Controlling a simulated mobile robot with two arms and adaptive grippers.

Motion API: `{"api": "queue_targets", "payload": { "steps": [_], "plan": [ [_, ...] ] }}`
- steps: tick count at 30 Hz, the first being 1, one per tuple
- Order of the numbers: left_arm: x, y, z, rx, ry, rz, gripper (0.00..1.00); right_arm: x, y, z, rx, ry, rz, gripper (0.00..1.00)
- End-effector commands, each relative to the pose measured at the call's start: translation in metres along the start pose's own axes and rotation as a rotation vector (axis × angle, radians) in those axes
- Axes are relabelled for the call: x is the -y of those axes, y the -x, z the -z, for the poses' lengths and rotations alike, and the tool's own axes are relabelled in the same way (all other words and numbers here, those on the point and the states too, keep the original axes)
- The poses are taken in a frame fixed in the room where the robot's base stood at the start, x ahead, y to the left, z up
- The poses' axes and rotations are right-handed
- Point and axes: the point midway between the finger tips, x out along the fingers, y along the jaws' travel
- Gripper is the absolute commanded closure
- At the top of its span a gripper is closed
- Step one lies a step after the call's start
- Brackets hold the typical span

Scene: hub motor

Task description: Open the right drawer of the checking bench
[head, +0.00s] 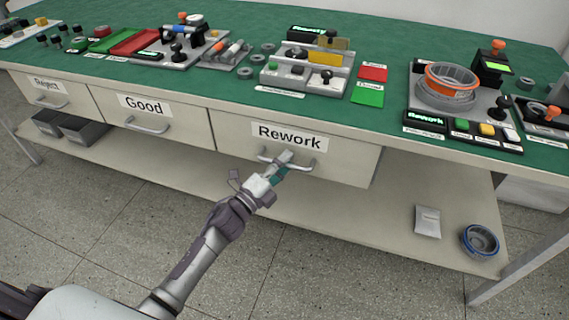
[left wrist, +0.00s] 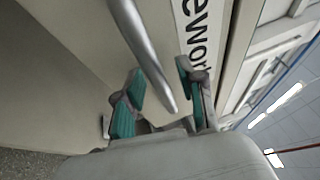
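The right drawer (head: 345,165) of the checking bench carries a "Rework" label (head: 289,136); I see no clear gap along its top edge. Its curved metal handle (head: 300,169) is below the label. My right gripper is not in view.
The "Good" drawer (head: 165,128) and "Reject" drawer (head: 45,95) are to the left. The green bench top (head: 225,85) holds several fixtures and parts. A lower shelf (head: 350,215) bears grey bins (head: 82,129) and a blue-rimmed ring (head: 480,240). The floor in front is clear.

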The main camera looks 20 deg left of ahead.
Motion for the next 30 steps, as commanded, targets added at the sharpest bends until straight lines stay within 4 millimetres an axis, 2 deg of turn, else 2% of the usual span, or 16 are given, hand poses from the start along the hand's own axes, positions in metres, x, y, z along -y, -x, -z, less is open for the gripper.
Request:
{"api": "queue_targets", "payload": {
  "steps": [5, 12, 25, 30],
  "plan": [
    [0.0001, 0.0001, 0.0001, 0.000, 0.000, 0.000, 0.62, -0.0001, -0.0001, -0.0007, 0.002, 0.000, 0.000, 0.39],
    [0.0002, 0.0003, 0.0001, 0.000, 0.000, 0.000, 1.00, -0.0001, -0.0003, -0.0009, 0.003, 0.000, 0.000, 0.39],
    [0.0001, 0.0013, 0.0004, 0.000, 0.000, 0.000, 1.00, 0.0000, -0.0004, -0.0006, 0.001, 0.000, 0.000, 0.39],
    [0.0013, 0.0077, 0.0033, -0.001, 0.001, -0.002, 1.00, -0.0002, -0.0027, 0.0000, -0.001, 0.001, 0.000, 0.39]
  ]
}}
